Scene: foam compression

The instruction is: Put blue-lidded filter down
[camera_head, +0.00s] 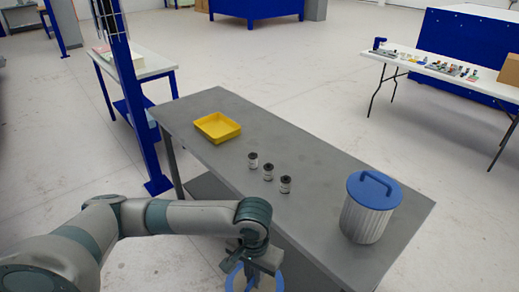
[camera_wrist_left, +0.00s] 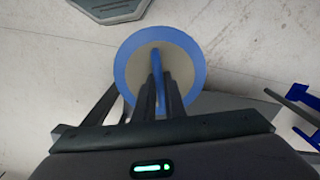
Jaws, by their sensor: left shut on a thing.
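My left gripper (camera_head: 251,272) is at the bottom of the head view, in front of the table's near edge. It is shut on the blue bar handle (camera_wrist_left: 158,82) of a round thing with a blue rim (camera_wrist_left: 125,75) and a beige-grey middle. That held filter (camera_head: 233,281) is partly hidden by the gripper and cut off by the head view's lower edge. A second filter, a ribbed grey canister (camera_head: 365,221) with a full blue lid (camera_head: 366,194) and handle, stands upright at the table's right end. My right gripper is not in view.
The grey table (camera_head: 320,165) holds a yellow tray (camera_head: 217,127) and three small dark-capped jars (camera_head: 268,173) in a row. Bare tabletop lies between the jars and the canister. A blue post (camera_head: 140,130) stands left of the table.

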